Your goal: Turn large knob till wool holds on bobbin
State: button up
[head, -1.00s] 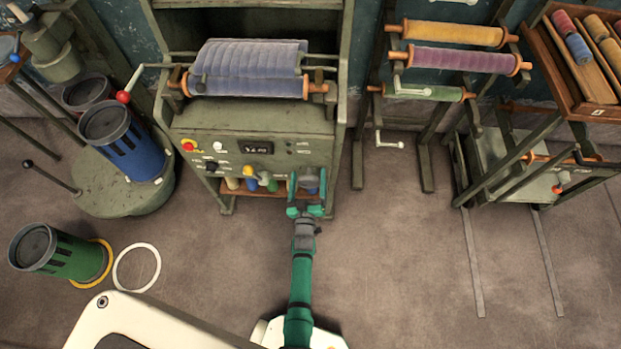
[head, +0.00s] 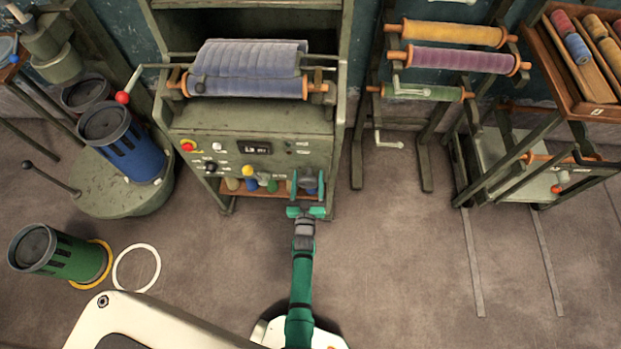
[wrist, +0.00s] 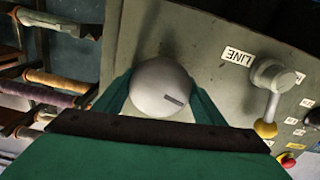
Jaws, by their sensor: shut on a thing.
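In the wrist view the large pale grey knob (wrist: 150,80), with a short dark mark on its face, sits between the green fingers of my gripper (wrist: 160,92). The gripper is shut on it. In the head view my gripper (head: 306,185) is at the lower right of the grey machine's front panel (head: 225,150) and mostly hides the knob. The bobbin (head: 318,88), with orange ends, lies across the machine's top. Blue wool (head: 250,58) covers it and rises behind it as a ribbed sheet.
A lever switch (wrist: 270,85) stands beside the knob near a "LINE" label. A red button (head: 188,146) is on the panel's left. A rack of rollers (head: 455,60) stands right. The floor right of my arm is clear.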

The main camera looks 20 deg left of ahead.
jog(key=m, duration=0.3)
jog(key=shift+w+d+r+m, duration=0.2)
jog(key=shift+w+m, duration=0.1)
jog(key=shift+m, duration=0.1)
jog(key=m, duration=0.2)
jog(key=shift+s+a+m, duration=0.15)
jog(key=shift+m, duration=0.25)
jog(key=m, duration=0.3)
jog(key=shift+m, duration=0.3)
jog(key=m, duration=0.2)
jog(key=shift+d+f+m, duration=0.1)
jog(key=shift+d+m, duration=0.2)
jog(key=shift+w+a+m, duration=0.1)
jog(key=shift+w+m, duration=0.1)
jog(key=shift+m, duration=0.3)
jog(key=shift+d+f+m, duration=0.1)
jog(key=shift+d+m, duration=0.1)
jog(key=shift+m, duration=0.9)
jog(key=shift+s+a+f+m, duration=0.1)
jog(key=shift+s+a+m, duration=0.25)
jog(key=shift+m, duration=0.55)
